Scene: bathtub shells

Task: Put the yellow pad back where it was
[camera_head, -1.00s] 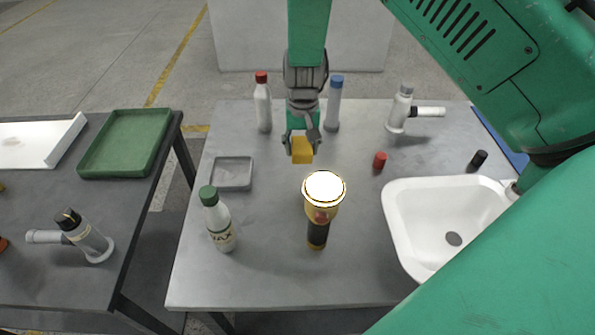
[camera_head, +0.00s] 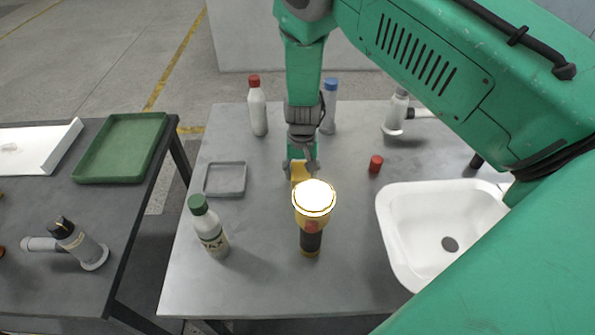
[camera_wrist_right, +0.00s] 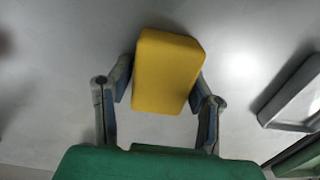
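The yellow pad (camera_head: 298,172) is between the fingertips of my right gripper (camera_head: 301,167), above the grey table just behind the flashlight. In the right wrist view the pad (camera_wrist_right: 168,71) shows as a rounded block, with a finger of the right gripper (camera_wrist_right: 163,92) against each side. The gripper is shut on it. The flashlight's lit head hides part of the pad in the head view. How high the pad is over the table is hard to tell. My left gripper is not in view.
The flashlight (camera_head: 311,240) stands upright, close in front of the pad. A small empty grey tray (camera_head: 225,193) lies to the left, behind a green-capped bottle (camera_head: 208,228). A red cap (camera_head: 375,164) and white sink (camera_head: 392,235) are to the right. Bottles (camera_head: 258,112) stand at the back.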

